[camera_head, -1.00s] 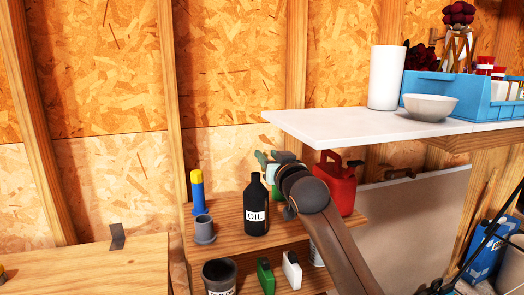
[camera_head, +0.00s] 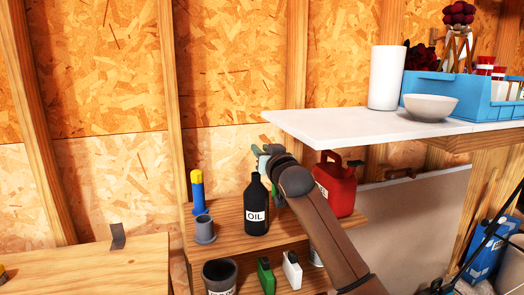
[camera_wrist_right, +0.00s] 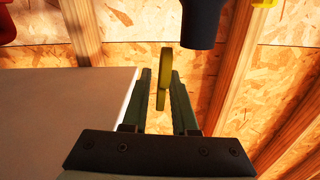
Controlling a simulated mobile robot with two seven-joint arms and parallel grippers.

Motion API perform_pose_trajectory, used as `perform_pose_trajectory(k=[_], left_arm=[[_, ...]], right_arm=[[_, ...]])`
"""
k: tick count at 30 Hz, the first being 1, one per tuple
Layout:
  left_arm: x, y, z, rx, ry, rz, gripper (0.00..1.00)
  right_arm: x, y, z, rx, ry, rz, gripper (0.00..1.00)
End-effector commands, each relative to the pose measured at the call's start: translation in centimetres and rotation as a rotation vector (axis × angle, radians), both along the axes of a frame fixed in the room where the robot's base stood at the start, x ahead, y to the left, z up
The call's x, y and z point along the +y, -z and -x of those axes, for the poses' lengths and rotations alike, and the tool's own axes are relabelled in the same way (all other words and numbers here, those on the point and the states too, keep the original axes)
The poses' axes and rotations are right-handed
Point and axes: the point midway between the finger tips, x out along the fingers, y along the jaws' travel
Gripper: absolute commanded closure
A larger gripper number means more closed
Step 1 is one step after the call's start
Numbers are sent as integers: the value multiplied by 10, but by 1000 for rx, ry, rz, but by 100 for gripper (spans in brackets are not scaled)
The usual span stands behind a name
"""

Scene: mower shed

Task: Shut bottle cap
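The black oil bottle (camera_head: 257,212), with a white OIL label, stands upright on the wooden shelf. Its dark top end also shows at the top of the right wrist view (camera_wrist_right: 203,20). A thin yellow-green piece (camera_wrist_right: 165,78), apparently the cap seen edge-on, is beside the bottle's top between my right fingers. Whether it joins the bottle cannot be seen. My right gripper (camera_head: 263,159) is just above and behind the bottle top. Its green fingers stand apart, with gaps beside the yellow-green piece. My left gripper is not in view.
A grey cup (camera_head: 204,230) and a blue-yellow tube (camera_head: 198,192) stand left of the bottle. A white shelf (camera_head: 340,128) juts out above right. Small containers sit on the lower shelf.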

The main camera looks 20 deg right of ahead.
Motion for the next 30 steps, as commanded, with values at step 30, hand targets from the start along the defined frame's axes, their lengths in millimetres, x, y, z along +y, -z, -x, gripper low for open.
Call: perform_pose_trajectory(k=[30], left_arm=[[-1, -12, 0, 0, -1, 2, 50]], right_arm=[[3, -3, 0, 0, 1, 64, 100]])
